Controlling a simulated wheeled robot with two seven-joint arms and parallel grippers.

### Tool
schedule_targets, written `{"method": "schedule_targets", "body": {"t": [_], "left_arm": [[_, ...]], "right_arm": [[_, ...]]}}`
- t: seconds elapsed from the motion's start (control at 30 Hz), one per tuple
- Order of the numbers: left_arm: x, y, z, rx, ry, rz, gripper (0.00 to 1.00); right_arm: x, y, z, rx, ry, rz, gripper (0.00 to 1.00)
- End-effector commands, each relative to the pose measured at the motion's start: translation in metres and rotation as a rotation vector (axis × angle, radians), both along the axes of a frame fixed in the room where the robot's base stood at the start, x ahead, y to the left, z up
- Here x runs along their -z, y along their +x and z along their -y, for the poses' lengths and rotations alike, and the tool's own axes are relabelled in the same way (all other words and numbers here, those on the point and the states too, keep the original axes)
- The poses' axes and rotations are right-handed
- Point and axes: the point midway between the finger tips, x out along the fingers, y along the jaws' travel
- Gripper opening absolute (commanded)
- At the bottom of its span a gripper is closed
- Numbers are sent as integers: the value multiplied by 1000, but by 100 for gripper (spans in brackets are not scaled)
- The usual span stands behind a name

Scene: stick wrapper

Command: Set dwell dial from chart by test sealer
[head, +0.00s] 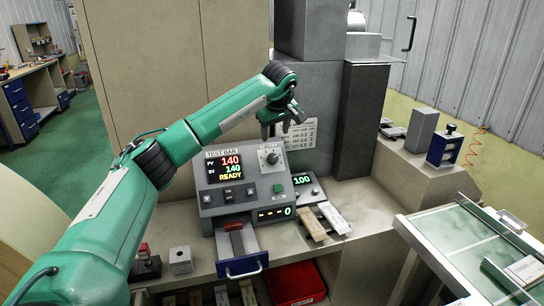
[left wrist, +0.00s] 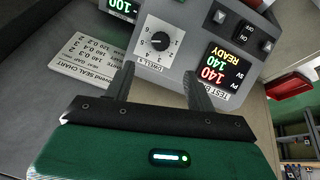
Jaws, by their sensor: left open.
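The test sealer (head: 236,197) is a grey sloped panel on the bench, its screen reading TEST BAR, 140, 140 and READY. The dwell dial (head: 271,157) is a black knob on a white numbered face at the panel's upper right. In the left wrist view the dial (left wrist: 160,41) appears upside down, and its exact setting is too small to read surely. The white chart (head: 300,134) stands behind the panel; it also shows in the left wrist view (left wrist: 85,54). My left gripper (head: 290,119) is open and empty above and behind the dial, apart from it. My right gripper is out of view.
A small box reading 100 (head: 302,181) stands right of the panel. Wrapped sticks (head: 333,217) lie on the bench front. A blue drawer (head: 243,265) and a red bin (head: 296,283) are below. A grey column (head: 308,110) rises behind. A glass-topped table (head: 450,228) is at right.

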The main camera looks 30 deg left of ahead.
Motion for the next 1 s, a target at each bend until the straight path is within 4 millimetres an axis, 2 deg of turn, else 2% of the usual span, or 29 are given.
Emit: {"method": "schedule_targets", "body": {"t": [0.1,0.23,0.43,0.6,0.8,1.0], "left_arm": [[15,5,-4,-1,0,-4,56],[40,13,-11,-3,-1,-8,56],[78,26,-22,-2,-2,-6,56],[103,35,-29,-1,-1,-4,56],[118,40,-34,0,0,-1,56],[120,41,-34,0,0,-1,56]], "right_arm": [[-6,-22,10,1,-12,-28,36],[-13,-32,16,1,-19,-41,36],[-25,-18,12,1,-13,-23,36],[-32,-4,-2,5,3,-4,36],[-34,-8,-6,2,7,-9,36],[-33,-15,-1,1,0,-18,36]]}}
